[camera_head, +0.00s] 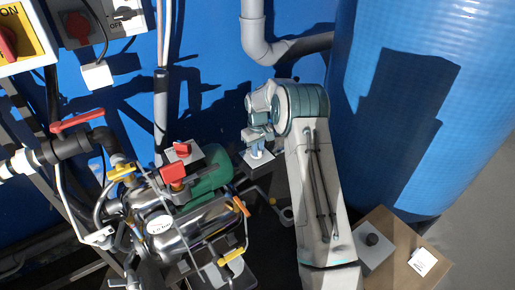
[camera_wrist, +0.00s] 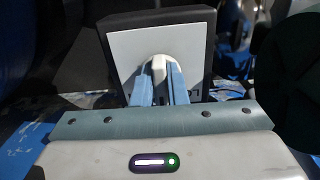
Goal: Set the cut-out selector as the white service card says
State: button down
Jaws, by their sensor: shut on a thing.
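The cut-out selector appears to be a dark box with a pale face plate (camera_wrist: 128,48) and a white knob (camera_wrist: 159,62) at its middle. In the wrist view my gripper (camera_wrist: 160,80) has its two blue fingers shut on the knob from either side. The markings at the plate's lower edge are mostly hidden by the fingers. In the head view my gripper (camera_head: 257,143) reaches down to the small pale-faced box (camera_head: 252,163). A white card (camera_head: 423,262) lies on a brown board at lower right; its print is too small to read.
A steel pump with a green motor (camera_head: 208,180) and red-topped boxes stands left of my gripper. A large blue tank (camera_head: 430,110) stands at right. Pipes with a red lever (camera_head: 77,121) are at left.

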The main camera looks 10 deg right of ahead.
dwell(0.4)
jog(key=c, duration=1.4)
grip_release()
jog(key=shift+c, duration=0.2)
notch_tip(320, 180, up, 14)
jog(key=p, duration=0.3)
jog(key=shift+f, duration=0.1)
